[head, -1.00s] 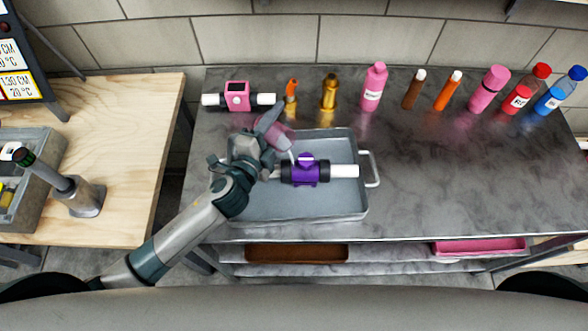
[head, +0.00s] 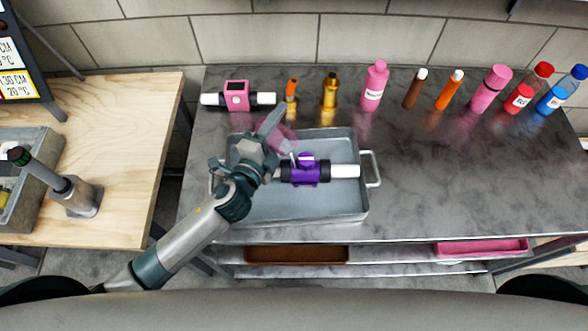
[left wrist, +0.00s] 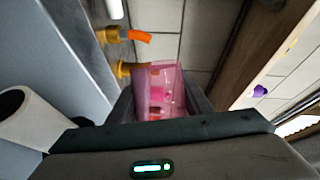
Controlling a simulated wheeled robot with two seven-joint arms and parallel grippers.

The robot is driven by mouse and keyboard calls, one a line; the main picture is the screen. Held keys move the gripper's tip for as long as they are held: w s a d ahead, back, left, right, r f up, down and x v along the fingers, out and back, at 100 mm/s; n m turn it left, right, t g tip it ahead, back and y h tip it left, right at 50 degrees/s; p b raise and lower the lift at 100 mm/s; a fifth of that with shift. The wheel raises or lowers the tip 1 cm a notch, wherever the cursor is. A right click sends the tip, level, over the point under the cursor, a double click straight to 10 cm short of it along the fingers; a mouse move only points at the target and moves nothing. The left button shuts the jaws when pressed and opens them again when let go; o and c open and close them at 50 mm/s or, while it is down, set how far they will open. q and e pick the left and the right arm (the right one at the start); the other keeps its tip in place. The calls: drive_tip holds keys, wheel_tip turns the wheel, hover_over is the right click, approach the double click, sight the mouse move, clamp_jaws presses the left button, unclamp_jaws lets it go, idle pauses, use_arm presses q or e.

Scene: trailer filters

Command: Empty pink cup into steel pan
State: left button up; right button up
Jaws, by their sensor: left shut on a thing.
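My left gripper (head: 272,140) is shut on a translucent pink cup (head: 281,137) above the back left part of the steel pan. The cup also shows between the fingers in the left wrist view (left wrist: 160,88). It looks tilted, and the gripper partly hides it. I cannot tell whether anything is inside it. The steel pan (head: 325,208) is a grey rectangular tray with side handles on the metal table. A purple filter housing (head: 306,172) with black collars and a white end lies across the pan's middle. My right gripper is not in view.
A pink filter housing (head: 237,96), an orange-topped piece (head: 291,88), a brass piece (head: 329,92) and several bottles, including a pink one (head: 374,88), line the table's back. The table (head: 450,165) is clear right of the pan. A wooden table (head: 125,150) stands left.

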sight(281, 127)
use_arm(q)
drive_tip(key=shift+s+d+r+m+t+h+b, duration=0.25)
drive_tip(key=shift+r+m+b, duration=0.25)
drive_tip(key=shift+m, duration=0.3)
drive_tip(key=shift+s+d+r+m+t+h+b, duration=0.15)
drive_tip(key=shift+r+m+t+b, duration=0.25)
drive_tip(key=shift+m, duration=0.4)
drive_tip(key=shift+s+d+r+m+t+h+b, duration=0.1)
drive_tip(key=shift+s+r+m+t+b, duration=0.15)
drive_tip(key=shift+r+m+b, duration=0.45)
idle(1.9)
drive_tip(key=shift+s+d+r+m+t+h+b, duration=0.15)
drive_tip(key=shift+s+d+r+m+h+b, duration=0.25)
drive_tip(key=shift+m, duration=0.5)
drive_tip(key=shift+s+d+r+m+t+h+b, duration=0.1)
drive_tip(key=shift+s+d+m+h+b, duration=0.1)
drive_tip(key=shift+m+b, duration=0.55)
drive_tip(key=shift+s+d+r+m+t+h+b, duration=0.15)
drive_tip(key=shift+s+d+r+m+h+b, duration=0.15)
drive_tip(key=shift+m, duration=0.75)
idle(0.9)
